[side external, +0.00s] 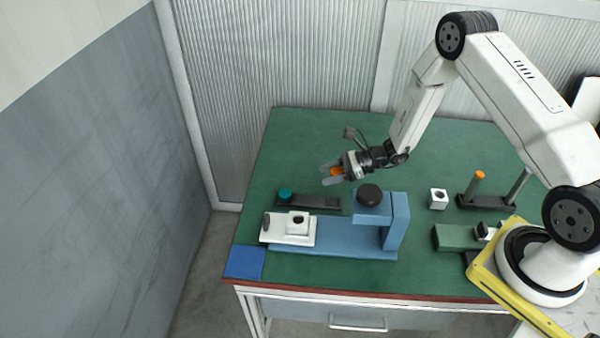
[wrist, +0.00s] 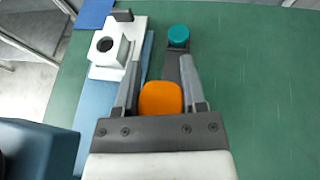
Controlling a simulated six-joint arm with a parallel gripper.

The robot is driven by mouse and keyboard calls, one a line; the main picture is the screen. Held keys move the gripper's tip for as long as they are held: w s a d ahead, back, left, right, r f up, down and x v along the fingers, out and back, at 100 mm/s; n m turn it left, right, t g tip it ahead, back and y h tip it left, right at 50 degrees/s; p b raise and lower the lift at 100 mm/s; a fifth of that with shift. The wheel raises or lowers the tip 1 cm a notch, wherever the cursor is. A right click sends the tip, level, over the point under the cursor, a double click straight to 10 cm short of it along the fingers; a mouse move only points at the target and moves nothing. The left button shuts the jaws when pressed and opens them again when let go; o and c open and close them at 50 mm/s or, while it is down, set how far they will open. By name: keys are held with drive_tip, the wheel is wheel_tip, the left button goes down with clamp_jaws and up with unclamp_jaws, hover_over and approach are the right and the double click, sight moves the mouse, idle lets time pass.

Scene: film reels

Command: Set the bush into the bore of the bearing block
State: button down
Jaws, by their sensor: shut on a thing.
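My gripper (side external: 329,174) is shut on an orange piece, which looks like the bush (side external: 337,171), and holds it above the table. The bush (wrist: 160,98) also shows between the fingers (wrist: 160,72) in the wrist view; its lower part is hidden. The white bearing block (side external: 298,228) sits on a white plate on the blue press base. Its dark bore faces up, and the block (wrist: 121,52) shows in the wrist view, ahead and left of my gripper. The bush is apart from the block.
A dark rack (side external: 322,202) behind the press holds a teal piece (side external: 285,194). The blue press (side external: 397,222) has a black round top (side external: 369,194). A loose white block (side external: 438,199) and a dark stand (side external: 487,203) with an orange-topped post are to the right. The back of the table is clear.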

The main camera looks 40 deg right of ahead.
idle(0.6)
drive_tip(key=shift+a+r+n+g, duration=0.1)
drive_tip(key=shift+a+n+g, duration=0.2)
drive_tip(key=shift+a, duration=0.25)
wheel_tip(320, 180, up, 2)
drive_tip(key=n+g+y, duration=0.2)
drive_tip(key=n+g, duration=0.7)
drive_tip(key=g, duration=0.1)
hover_over(293, 224)
drive_tip(key=shift+r, duration=0.2)
drive_tip(key=shift+f, duration=0.2)
drive_tip(key=shift+f, duration=2.7)
drive_tip(key=shift+f, duration=0.4)
idle(1.6)
